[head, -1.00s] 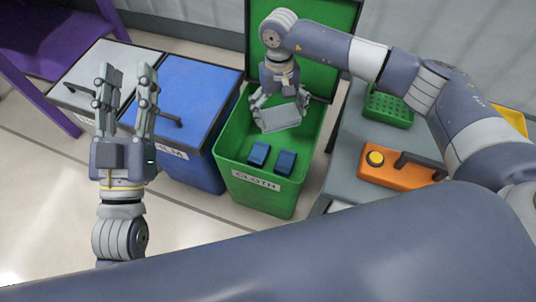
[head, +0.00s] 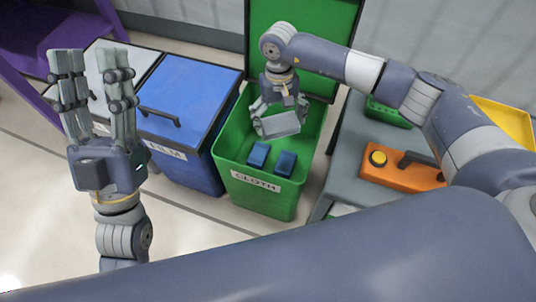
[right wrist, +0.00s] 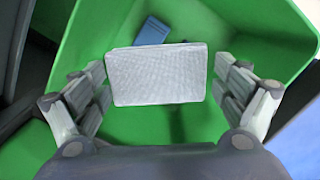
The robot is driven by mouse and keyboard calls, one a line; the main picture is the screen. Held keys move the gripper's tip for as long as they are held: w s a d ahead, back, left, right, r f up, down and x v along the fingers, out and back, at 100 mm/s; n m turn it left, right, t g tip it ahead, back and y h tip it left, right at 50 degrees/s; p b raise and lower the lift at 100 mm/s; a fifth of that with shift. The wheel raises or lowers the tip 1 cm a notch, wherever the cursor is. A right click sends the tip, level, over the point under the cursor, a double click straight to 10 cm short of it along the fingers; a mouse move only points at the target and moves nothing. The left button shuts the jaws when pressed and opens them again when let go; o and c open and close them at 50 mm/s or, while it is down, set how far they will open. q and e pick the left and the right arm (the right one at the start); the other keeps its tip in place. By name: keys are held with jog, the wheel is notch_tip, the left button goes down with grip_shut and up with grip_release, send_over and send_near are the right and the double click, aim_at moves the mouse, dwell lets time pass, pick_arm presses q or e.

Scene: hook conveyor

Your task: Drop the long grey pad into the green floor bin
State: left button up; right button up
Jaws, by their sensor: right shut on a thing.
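The long grey pad (head: 280,124) is between the fingers of my right gripper (head: 277,113), which is shut on it inside the mouth of the open green floor bin (head: 235,163). In the right wrist view the pad (right wrist: 157,75) lies across the space between the two sets of fingers, with the green bin (right wrist: 70,30) around and below it. The bin carries a CLOTH label. My left gripper (head: 93,75) is empty, with its fingers apart, at the left in front of the closed bins.
Two blue pads (head: 258,155) (head: 286,163) lie in the green bin. A closed blue FILM bin (head: 195,90) stands left of it. At the right, a grey table (head: 345,165) holds an orange case (head: 395,170) and a green perforated tray (head: 385,112).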

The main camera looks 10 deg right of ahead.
jog(key=o, duration=0.7)
jog(key=r, duration=0.4)
jog(key=w+r, duration=0.1)
jog(key=r, duration=0.7)
jog(key=shift+w, duration=0.2)
jog(key=shift+f, duration=0.1)
